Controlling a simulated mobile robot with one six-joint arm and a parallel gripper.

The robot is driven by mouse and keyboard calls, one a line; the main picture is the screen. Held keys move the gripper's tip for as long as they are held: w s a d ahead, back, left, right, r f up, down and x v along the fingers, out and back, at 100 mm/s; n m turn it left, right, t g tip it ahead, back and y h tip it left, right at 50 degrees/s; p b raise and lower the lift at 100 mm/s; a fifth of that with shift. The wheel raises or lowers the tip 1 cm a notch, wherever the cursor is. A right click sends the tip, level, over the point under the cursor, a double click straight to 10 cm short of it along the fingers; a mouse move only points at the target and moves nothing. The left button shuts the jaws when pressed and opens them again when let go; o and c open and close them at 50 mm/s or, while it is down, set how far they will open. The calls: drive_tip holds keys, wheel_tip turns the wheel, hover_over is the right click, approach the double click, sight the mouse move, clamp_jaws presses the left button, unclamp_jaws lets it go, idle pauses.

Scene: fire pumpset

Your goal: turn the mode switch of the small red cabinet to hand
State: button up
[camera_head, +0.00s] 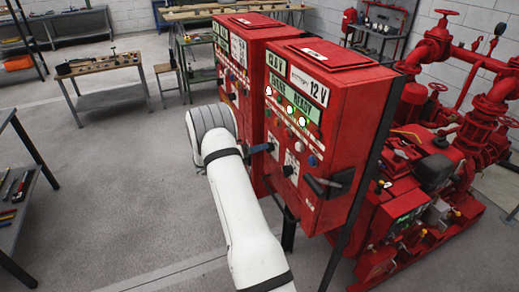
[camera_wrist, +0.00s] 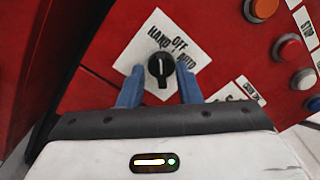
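The small red cabinet (camera_head: 338,125) stands nearest in the head view, its front panel facing left. In the wrist view its black mode switch (camera_wrist: 161,69) sits on a tilted white plate (camera_wrist: 150,33) marked HAND, OFF and AUTO. The knob's pale line runs roughly up the picture, on the HAND and OFF side; I cannot tell exactly which mark it meets. My gripper (camera_wrist: 160,85) is open, with one blue finger on each side of the knob. A gap shows between fingers and knob. In the head view my gripper (camera_head: 262,148) is at the panel.
Round buttons, orange (camera_wrist: 262,9), red (camera_wrist: 291,48) and blue (camera_wrist: 304,78), lie right of the switch. A black handle (camera_head: 328,186) sticks out lower on the cabinet. A second red cabinet (camera_head: 243,52) stands behind. Red pump pipework (camera_head: 440,50) is at right; open floor is at left.

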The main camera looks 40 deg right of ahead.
drive_tip(key=b+v, duration=0.1)
drive_tip(key=v, duration=0.6)
drive_tip(key=shift+b, duration=0.4)
drive_tip(key=s+a+r+m+t+y, duration=0.1)
drive_tip(key=s+a+r+m+y, duration=0.85)
drive_tip(key=s, duration=0.45)
drive_tip(key=s+a+r+m+t+y, duration=0.2)
drive_tip(key=s+a+m+t+y, duration=0.1)
drive_tip(key=s+a+m, duration=0.4)
drive_tip(key=s+a+r+m+t+y, duration=0.3)
drive_tip(key=s+a+m+y, duration=0.2)
drive_tip(key=s+a+m, duration=0.3)
drive_tip(key=s+a, duration=0.2)
drive_tip(key=a, duration=0.1)
drive_tip(key=shift+a+t, duration=0.4)
drive_tip(key=shift+d+r, duration=0.1)
drive_tip(key=shift+r, duration=0.05)
